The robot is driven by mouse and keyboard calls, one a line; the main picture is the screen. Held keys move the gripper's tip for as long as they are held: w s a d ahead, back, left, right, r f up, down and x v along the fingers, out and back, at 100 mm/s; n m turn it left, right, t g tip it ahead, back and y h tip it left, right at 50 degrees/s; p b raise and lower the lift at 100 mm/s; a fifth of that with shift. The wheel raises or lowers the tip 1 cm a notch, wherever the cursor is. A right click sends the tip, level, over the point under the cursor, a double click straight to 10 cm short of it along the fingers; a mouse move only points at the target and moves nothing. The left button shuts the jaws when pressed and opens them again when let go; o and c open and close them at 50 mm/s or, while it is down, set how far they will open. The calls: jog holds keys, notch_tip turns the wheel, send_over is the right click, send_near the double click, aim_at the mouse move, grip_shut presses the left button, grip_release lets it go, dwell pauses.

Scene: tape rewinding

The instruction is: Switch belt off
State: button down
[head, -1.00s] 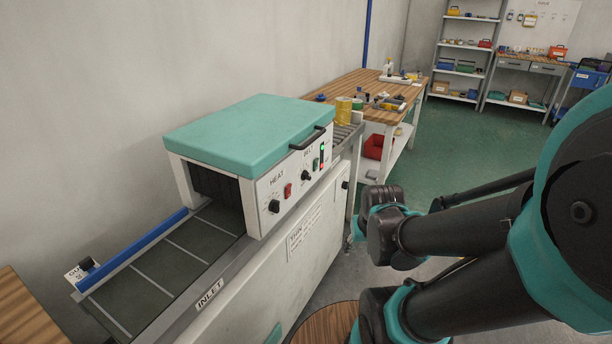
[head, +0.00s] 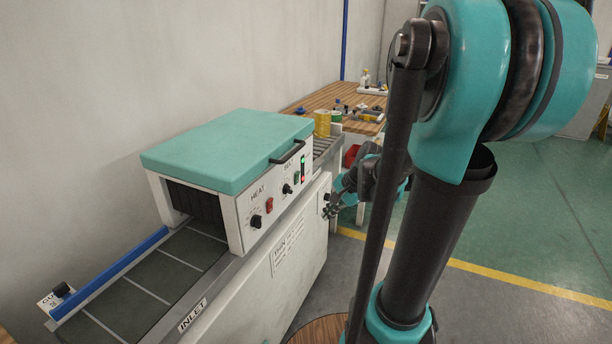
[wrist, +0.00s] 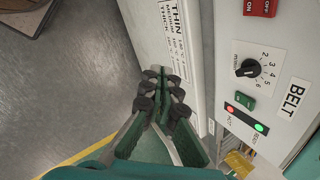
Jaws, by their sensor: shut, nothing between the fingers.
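The belt section of the machine's control panel shows in the wrist view, with the word BELT (wrist: 296,98), a black dial (wrist: 247,69) and a small green switch (wrist: 243,102). Next to the switch is an indicator strip with a red and a green light (wrist: 246,117). In the head view the green switch (head: 297,177) is on the panel's right part. My gripper (wrist: 165,92) is shut and empty, beside the white cabinet face below the panel and apart from the switch.
The machine's teal lid (head: 225,150) has a black handle (head: 288,153). A red switch (head: 269,205) and heat knob (head: 255,221) sit left of the belt controls. The conveyor (head: 150,276) runs toward the front left. A wooden table (head: 325,97) stands behind; open floor lies right.

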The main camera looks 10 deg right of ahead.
jog(key=w+d+r+m+y, duration=0.2)
jog(key=w+d+r+m, duration=0.1)
jog(key=w+m, duration=0.3)
jog(key=w+d+r+m+t+y, duration=0.1)
jog(key=w+d+r+m+y, duration=0.1)
jog(key=w+m, duration=0.4)
jog(key=w+d+r, duration=0.1)
jog(key=w+r, duration=0.1)
jog(key=w, duration=0.1)
jog(key=shift+m+t+y, duration=0.3)
send_near(298, 178)
jog(key=x, duration=0.5)
jog(key=shift+d+f, duration=0.2)
jog(key=shift+f, duration=0.15)
jog(key=shift+w+a, duration=0.3)
jog(key=shift+a, duration=0.1)
